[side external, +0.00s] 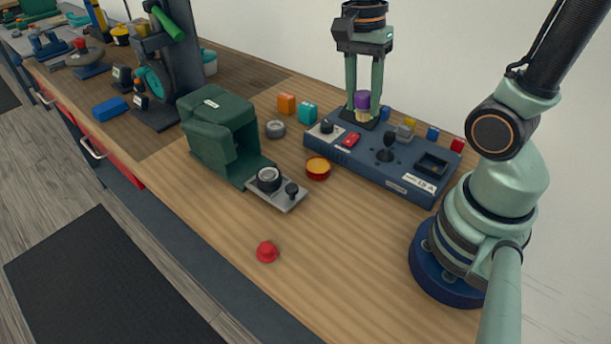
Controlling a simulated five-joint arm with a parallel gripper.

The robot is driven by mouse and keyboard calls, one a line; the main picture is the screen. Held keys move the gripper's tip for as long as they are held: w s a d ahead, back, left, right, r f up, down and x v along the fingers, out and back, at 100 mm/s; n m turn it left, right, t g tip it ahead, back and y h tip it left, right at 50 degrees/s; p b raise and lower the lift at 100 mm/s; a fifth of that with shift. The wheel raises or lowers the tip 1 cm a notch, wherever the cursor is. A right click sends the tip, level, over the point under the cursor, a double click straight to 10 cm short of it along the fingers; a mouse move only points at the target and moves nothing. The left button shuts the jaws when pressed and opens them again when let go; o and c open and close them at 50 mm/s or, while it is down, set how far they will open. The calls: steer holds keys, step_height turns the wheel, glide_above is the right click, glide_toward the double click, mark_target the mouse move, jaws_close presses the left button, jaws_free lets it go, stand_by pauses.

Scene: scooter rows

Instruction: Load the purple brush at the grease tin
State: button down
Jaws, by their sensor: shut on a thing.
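My gripper (364,106) points straight down over the back left part of the blue box. It is shut on the purple brush (362,98), with one finger on either side. The brush is upright, purple above and pale yellow below. Its lower end is at or just above a dark square spot on the box; I cannot tell whether it touches. The round tin with an orange, grease-like top (318,167), which looks like the grease tin, stands on the bench in front of the box, apart from the gripper.
The blue box (391,172) carries a black knob, a red switch, a dark lever and a square recess. Left of it stand a green machine (215,120) and a grey round piece (275,129). A red knobbed piece (267,251) lies in front. The front wood is mostly clear.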

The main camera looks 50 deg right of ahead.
steer(key=shift+t, duration=0.7)
steer(key=shift+w+a+f, duration=0.1)
steer(key=shift+w+f, duration=1.4)
steer(key=shift+f, duration=1.15)
steer(key=shift+w+f, duration=1.5)
steer(key=shift+f, duration=1.1)
steer(key=shift+w+a+f, duration=0.1)
steer(key=shift+w+f, duration=1.4)
steer(key=shift+f, duration=1.15)
steer(key=shift+f, duration=0.6)
steer(key=shift+r, duration=0.1)
step_height(320, 180, up, 7)
